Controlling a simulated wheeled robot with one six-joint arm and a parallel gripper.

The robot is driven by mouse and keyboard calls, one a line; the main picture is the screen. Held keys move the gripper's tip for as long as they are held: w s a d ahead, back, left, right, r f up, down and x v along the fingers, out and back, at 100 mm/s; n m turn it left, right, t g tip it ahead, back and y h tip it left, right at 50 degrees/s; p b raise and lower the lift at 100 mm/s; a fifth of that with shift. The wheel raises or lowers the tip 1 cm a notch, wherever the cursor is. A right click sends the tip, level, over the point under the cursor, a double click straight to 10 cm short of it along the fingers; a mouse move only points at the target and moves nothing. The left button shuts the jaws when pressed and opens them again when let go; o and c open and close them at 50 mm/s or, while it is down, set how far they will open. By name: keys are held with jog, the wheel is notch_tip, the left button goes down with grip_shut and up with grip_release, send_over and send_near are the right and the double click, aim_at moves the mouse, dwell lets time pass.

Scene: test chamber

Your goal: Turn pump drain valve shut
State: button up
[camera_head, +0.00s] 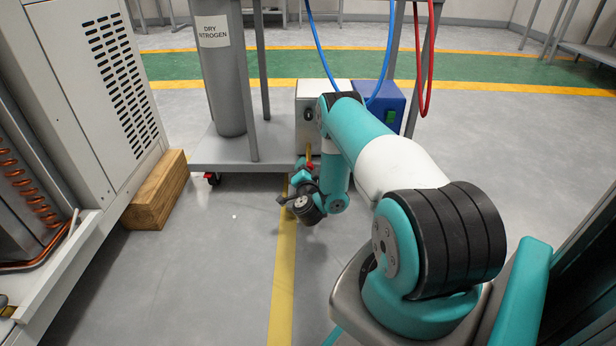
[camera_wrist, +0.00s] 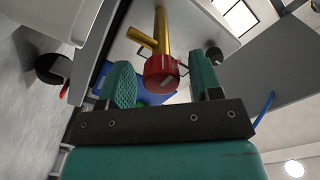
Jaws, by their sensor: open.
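In the wrist view, a red valve knob (camera_wrist: 161,72) with a pale mark on its face sits at the end of a brass pipe (camera_wrist: 161,28). A short brass side branch (camera_wrist: 140,38) sticks out to the left. My gripper (camera_wrist: 160,62) is open, with one teal finger on each side of the knob and visible gaps between. In the head view, my gripper (camera_head: 304,178) is low in front of the cart; the brass pipe (camera_head: 308,153) shows just above it. The knob is small and partly hidden there. I cannot tell the valve's position.
Blue and red hoses hang above. A wooden block (camera_head: 158,190) and white cabinet (camera_head: 105,90) stand at left. Floor in front of the cart is clear.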

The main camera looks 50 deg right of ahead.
jog(key=shift+w+d, duration=0.1)
jog(key=shift+w, duration=0.05)
jog(key=c, duration=0.9)
jog(key=shift+c, duration=0.2)
